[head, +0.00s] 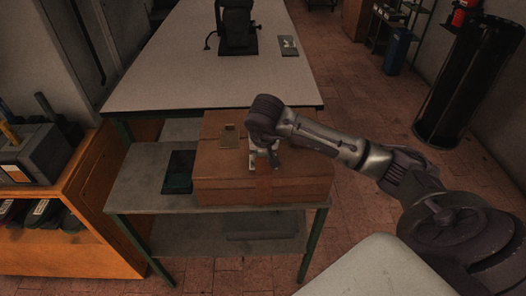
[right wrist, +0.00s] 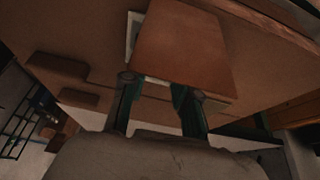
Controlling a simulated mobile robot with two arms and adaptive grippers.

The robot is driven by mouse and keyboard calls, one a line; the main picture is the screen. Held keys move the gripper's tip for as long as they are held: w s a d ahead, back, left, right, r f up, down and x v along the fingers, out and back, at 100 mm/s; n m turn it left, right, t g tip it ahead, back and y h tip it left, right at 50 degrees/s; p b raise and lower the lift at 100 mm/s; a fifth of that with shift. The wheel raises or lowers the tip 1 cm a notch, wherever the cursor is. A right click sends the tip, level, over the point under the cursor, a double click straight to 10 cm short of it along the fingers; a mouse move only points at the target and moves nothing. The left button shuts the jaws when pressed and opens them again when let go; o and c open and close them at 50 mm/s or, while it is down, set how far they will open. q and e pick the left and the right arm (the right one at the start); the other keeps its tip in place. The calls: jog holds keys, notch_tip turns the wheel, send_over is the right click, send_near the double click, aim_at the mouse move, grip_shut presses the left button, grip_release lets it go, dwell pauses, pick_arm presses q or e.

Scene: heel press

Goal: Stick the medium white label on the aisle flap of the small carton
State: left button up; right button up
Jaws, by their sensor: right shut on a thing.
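The small carton (head: 315,190) is a brown box on a grey shelf table in the head view. My right gripper (head: 264,158) is at its near top edge, pointing down. In the right wrist view, the fingers (right wrist: 158,88) are close to a square reddish-brown panel (right wrist: 185,45); I cannot tell if this is a flap. White edges of the label (right wrist: 155,80) show between the fingers and beside the panel; most of it is hidden. The gripper appears shut on this label. A white patch also shows beside the gripper in the head view (head: 252,163). My left gripper is out of view.
A tan piece (head: 230,135) lies on the carton's top. A large pale table (head: 205,70) lies behind. An orange cabinet (head: 90,190) stands left.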

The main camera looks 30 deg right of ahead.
aim_at(263, 158)
jog(key=shift+s+f, duration=0.1)
jog(key=shift+f, duration=0.1)
jog(key=o, duration=0.8)
jog(key=shift+o, duration=0.2)
jog(key=shift+o, duration=0.3)
jog(key=o, duration=0.5)
jog(key=shift+c, duration=0.2)
jog(key=shift+r, duration=0.1)
jog(key=shift+r+p, duration=2.05)
jog(key=shift+r, duration=1.5)
